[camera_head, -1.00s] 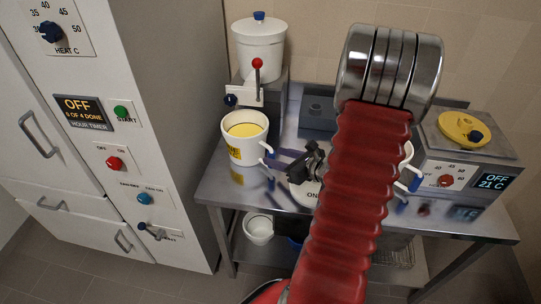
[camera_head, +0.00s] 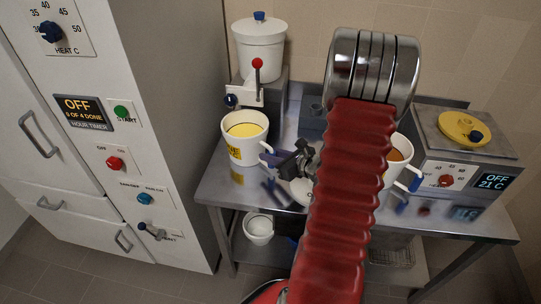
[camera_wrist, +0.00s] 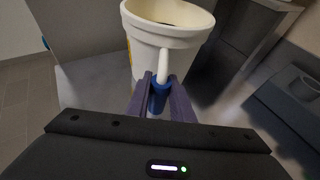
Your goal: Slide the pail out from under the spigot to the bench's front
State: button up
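The white pail (camera_head: 245,150) stands under the spigot (camera_head: 244,94) at the left of the bench and holds yellow liquid. It fills the upper middle of the wrist view (camera_wrist: 160,45), upright, its handle pointing toward me. My gripper (camera_head: 268,156) is at the pail's right side, at the handle. In the wrist view its two dark fingers (camera_wrist: 160,88) lie on either side of the handle's blue grip (camera_wrist: 158,97), with little or no visible gap. I cannot tell whether they press on it. The bench (camera_head: 225,188) has bare metal at its front left edge.
A lidded white tank (camera_head: 259,48) with a red-knobbed lever (camera_head: 257,63) stands behind the pail. Another mug-like vessel (camera_head: 398,165) with brown contents is partly behind my arm. A heater box (camera_head: 460,165) stands at the right. A tall cabinet (camera_head: 170,120) borders the left.

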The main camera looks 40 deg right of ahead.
grip_shut()
jog(key=o, duration=0.6)
grip_release()
jog(key=shift+v, duration=6)
jog(key=shift+a+f, duration=0.1)
jog(key=shift+f, duration=0.05)
